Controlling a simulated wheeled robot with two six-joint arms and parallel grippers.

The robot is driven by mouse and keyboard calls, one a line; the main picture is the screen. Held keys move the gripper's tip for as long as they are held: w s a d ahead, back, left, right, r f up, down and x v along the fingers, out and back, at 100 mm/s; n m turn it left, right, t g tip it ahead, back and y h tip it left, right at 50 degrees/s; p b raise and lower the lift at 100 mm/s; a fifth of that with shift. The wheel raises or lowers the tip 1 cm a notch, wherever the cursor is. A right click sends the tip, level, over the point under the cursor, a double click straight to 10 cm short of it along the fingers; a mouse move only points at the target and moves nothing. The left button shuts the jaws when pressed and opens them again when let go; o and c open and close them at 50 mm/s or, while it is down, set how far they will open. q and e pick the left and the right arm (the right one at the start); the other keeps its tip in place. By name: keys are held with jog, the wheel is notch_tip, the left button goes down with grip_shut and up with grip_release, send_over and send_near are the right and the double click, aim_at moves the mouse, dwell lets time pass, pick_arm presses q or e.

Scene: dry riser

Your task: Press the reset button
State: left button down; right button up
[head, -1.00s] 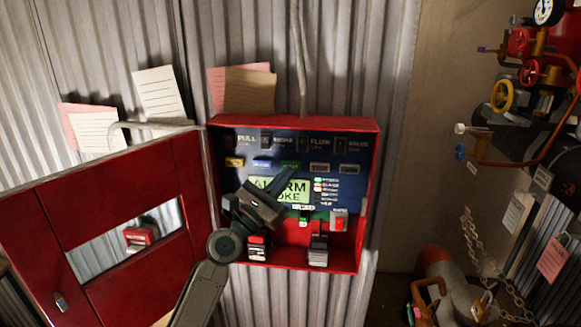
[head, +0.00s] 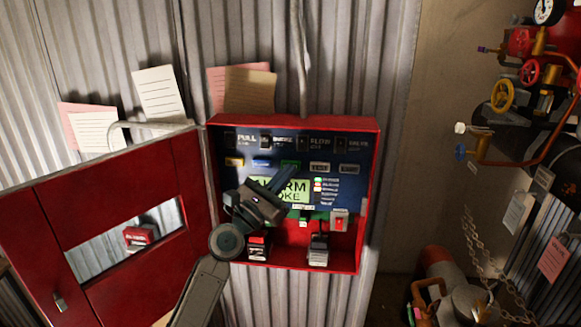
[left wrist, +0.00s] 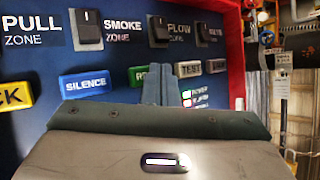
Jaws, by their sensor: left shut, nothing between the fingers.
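The reset button is the green key (head: 290,164) in the row of coloured buttons on the blue panel inside the open red box (head: 369,190). In the left wrist view the green key (left wrist: 143,75) shows the letters "RE"; the rest is hidden behind my fingers. My left gripper (head: 289,175) is shut and empty, its fingertips just below the green key in the head view. In the left wrist view the fingertips (left wrist: 174,72) overlap the key's right part. I cannot tell whether they touch it. My right gripper is not in view.
The blue SILENCE button (left wrist: 86,83) is left of the green key and the grey TEST button (left wrist: 188,68) right of it. A lit display (head: 296,186) sits below, partly behind my gripper. The red door (head: 100,190) hangs open at left. Pipes and valves (head: 503,95) are at right.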

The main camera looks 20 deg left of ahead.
pick_arm(q)
jog(key=shift+w+a, duration=0.1)
jog(key=shift+w, duration=0.25)
dwell(0.3)
jog(key=shift+s, duration=0.1)
jog(key=shift+s+d+p, duration=0.2)
jog(key=shift+s+p, duration=0.2)
jog(key=shift+s, duration=0.45)
jog(key=s+p, duration=0.1)
jog(key=s, duration=0.1)
jog(key=s+d+p, duration=0.1)
jog(key=s, duration=0.1)
jog(key=shift+s+d, duration=0.1)
jog(key=shift+s, duration=0.3)
dwell(0.6)
